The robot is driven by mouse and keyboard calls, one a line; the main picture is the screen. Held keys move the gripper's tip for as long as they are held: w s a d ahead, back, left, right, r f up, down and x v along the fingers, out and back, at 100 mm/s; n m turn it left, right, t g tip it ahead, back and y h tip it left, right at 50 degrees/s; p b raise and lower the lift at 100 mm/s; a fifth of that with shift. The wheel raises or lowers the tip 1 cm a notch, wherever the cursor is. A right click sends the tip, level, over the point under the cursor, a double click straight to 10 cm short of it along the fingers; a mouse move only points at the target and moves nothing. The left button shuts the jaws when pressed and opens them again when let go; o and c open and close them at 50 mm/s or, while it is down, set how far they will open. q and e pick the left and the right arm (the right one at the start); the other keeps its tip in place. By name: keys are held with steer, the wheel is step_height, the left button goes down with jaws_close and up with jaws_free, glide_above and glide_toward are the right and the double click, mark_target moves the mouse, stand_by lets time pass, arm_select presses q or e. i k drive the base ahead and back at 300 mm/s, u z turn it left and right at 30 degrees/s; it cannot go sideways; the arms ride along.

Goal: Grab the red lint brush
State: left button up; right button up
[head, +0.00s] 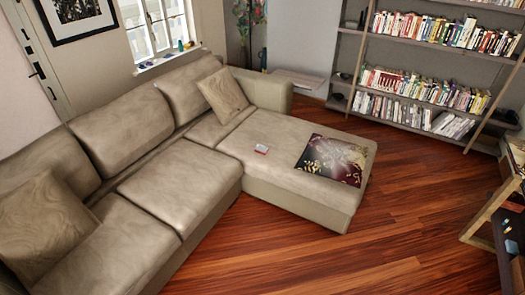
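I cannot make out a red lint brush for certain. A small white and red item (261,149) lies flat on the chaise part of the beige sofa (290,185); it is too small to tell what it is. Neither of my grippers is in the head view.
A dark patterned cushion or cloth (333,160) lies on the chaise. A bookshelf (420,65) full of books stands at the back right. A wooden-framed unit (497,212) with small items is at the right edge. The wooden floor (400,235) between is clear.

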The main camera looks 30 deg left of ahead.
mark_target(261, 149)
steer(key=u, duration=0.35)
steer(key=i, duration=0.6)
steer(key=u, duration=0.95)
steer(key=i, duration=1.15)
steer(key=u, duration=0.4)
steer(key=i, duration=0.75)
steer(key=z, duration=0.05)
